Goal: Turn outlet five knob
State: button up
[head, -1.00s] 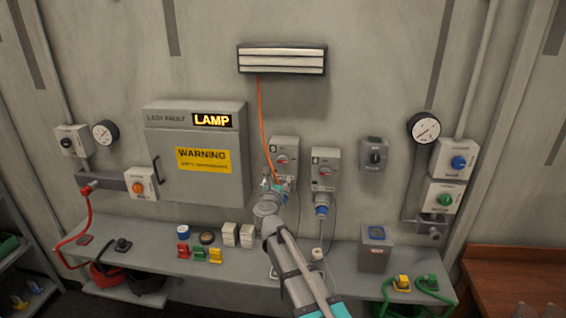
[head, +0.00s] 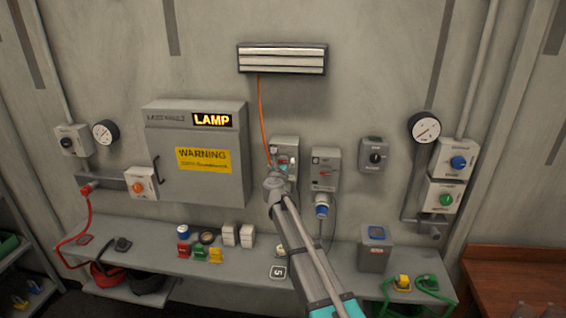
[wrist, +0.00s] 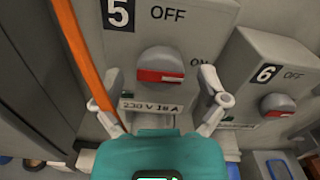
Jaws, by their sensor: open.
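Outlet five (wrist: 205,15) is a grey box marked 5, with OFF above its knob and ON to the right. Its grey knob (wrist: 160,66) has a red bar lying roughly level in the wrist view. My gripper (wrist: 161,82) is open, with one finger on each side below the knob; contact cannot be told. In the head view outlet five (head: 285,143) is on the wall, its lower part hidden by my gripper (head: 276,172). Outlet six (head: 325,160) is to its right, with a blue plug below; its knob (wrist: 277,105) also shows in the wrist view.
An orange cord (wrist: 85,55) hangs close to my gripper's left finger. The warning cabinet (head: 200,185) is to the left. A bench (head: 225,267) below holds coloured blocks, a card marked 5 (head: 279,272) and a grey box (head: 376,256). A black-knobbed switch (head: 375,155) is farther right.

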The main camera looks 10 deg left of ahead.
jog(key=shift+w, duration=0.45)
jog(key=shift+c, duration=0.3)
jog(key=shift+d, duration=0.1)
jog(key=c, duration=1.1)
